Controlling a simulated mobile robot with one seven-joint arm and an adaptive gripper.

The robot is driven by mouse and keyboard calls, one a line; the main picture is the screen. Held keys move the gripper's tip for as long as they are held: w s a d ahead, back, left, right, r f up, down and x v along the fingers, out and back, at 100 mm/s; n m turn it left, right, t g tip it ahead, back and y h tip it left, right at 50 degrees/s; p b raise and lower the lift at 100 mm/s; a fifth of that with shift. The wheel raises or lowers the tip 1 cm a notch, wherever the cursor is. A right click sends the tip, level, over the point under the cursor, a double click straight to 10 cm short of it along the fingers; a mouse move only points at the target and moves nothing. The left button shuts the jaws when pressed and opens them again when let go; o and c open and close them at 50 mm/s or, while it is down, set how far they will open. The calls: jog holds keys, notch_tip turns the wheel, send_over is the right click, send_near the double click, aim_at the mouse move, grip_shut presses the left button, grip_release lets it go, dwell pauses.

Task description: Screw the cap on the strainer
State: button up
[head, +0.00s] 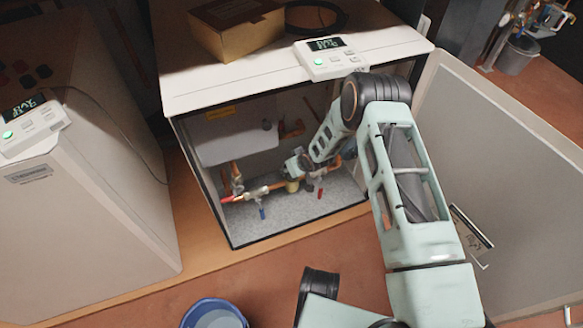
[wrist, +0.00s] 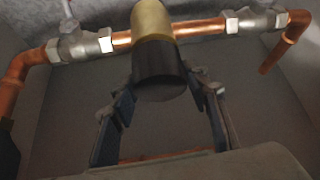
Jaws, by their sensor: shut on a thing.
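The strainer (wrist: 152,20) is a brass-coloured body set in a horizontal copper pipe in the wrist view. A dark, round cap (wrist: 160,70) sits at the strainer's lower end, in line with it and apparently touching it. I cannot tell how far the cap is threaded on. My gripper (wrist: 161,85) has one finger on each side of the cap and is shut on it. In the head view my gripper (head: 298,164) reaches into the open cabinet, just above the brass strainer (head: 291,186). The cap cannot be made out there.
The copper pipe (wrist: 200,28) has metal valves on both sides of the strainer. A blue-handled valve (head: 262,213) and a red-handled valve (head: 320,193) hang near it. The cabinet's open door (head: 500,190) stands right of my arm. A blue bucket (head: 214,316) is on the floor.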

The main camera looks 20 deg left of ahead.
jog(key=o, duration=0.7)
jog(key=shift+f, duration=0.15)
jog(key=shift+c, duration=0.2)
jog(key=o, duration=0.6)
jog(key=shift+c, duration=0.2)
